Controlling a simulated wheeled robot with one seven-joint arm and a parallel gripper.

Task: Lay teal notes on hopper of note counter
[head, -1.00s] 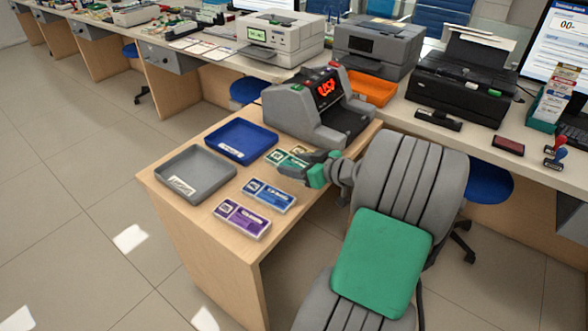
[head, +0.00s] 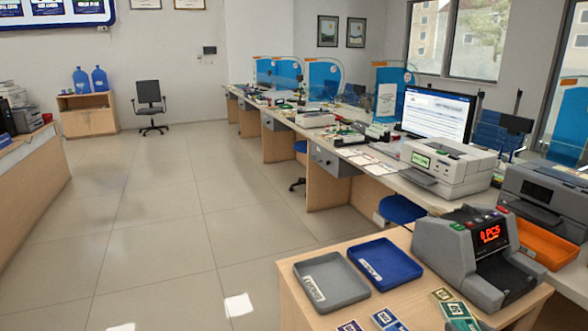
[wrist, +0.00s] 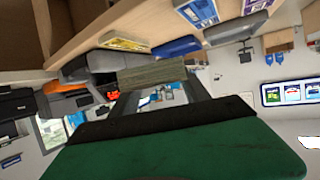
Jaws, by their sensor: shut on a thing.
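The note counter (head: 445,252), grey with a red lit display, stands on the side table in the head view. In the wrist view it shows as a grey body (wrist: 88,68) beyond my fingers, at the left. My gripper (wrist: 155,88) is shut on a bundle of notes (wrist: 152,74), which I take as the teal notes; mostly its greyish-green edge shows. The bundle is held in the air, apart from the table.
A blue tray (head: 412,268) and a grey tray (head: 352,294) stand left of the counter. Blue notes (head: 388,320) and purple notes (head: 350,327) lie at the front. An orange tray (head: 545,243) and a printer (head: 530,208) are to the right. The floor at left is clear.

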